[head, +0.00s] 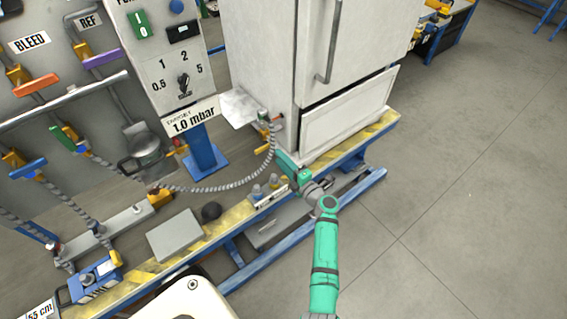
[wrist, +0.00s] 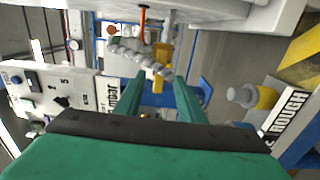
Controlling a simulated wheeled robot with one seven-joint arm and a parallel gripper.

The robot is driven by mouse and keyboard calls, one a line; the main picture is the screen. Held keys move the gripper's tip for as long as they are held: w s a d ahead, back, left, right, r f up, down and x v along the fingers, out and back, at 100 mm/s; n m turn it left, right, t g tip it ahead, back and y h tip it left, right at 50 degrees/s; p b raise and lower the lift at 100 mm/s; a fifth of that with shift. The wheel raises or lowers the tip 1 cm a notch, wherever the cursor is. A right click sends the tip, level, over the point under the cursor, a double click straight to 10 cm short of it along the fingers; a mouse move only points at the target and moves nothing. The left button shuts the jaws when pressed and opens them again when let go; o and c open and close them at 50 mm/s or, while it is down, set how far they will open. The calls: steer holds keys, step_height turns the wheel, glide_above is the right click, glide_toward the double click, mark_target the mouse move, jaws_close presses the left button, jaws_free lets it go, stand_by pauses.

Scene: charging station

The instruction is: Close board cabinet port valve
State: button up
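The white cabinet (head: 268,52) stands on the bench. At its lower left side is a small port fitting (head: 264,117) with a ribbed hose (head: 225,186) running from it. A small yellow valve handle (head: 262,148) sits just below the fitting. In the wrist view, the yellow handle (wrist: 158,78) appears between and beyond the fingertips, beside the grey hose (wrist: 145,59). My gripper (head: 283,156) is close to the cabinet's lower corner, right of the handle. In the wrist view, my gripper (wrist: 160,82) has its two green fingers apart with nothing clearly held. Contact with the handle cannot be told.
The valve board (head: 75,75) with several coloured handles and a control panel (head: 165,60) stand at left. Bottle-like items (head: 265,187) sit at the bench's yellow-striped edge (head: 225,225), near my gripper. The floor (head: 460,180) at right is clear.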

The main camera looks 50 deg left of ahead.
steer(key=shift+s+d, duration=0.1)
steer(key=shift+d, duration=0.6)
stand_by(0.4)
